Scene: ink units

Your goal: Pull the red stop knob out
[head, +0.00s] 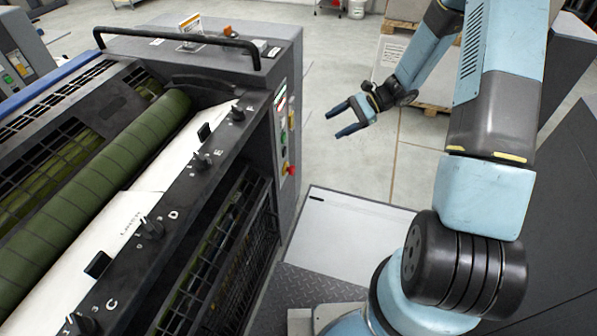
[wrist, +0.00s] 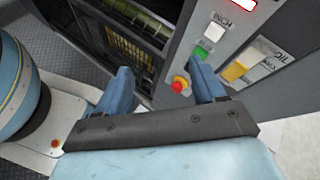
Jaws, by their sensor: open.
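The red stop knob (head: 291,170) sits low on the control strip at the end of the grey press unit in the head view. In the wrist view my gripper (wrist: 165,78) shows both blue fingers spread, pointing toward the panel. Nothing hides the knob.
Above the knob are a green button (wrist: 201,53) and a white INCH button (wrist: 216,31). A yellow OIL gauge (wrist: 234,71) lies to their right. The press unit (head: 255,60) stands at left with a black handrail (head: 180,37). Open floor (head: 350,165) lies below my gripper.

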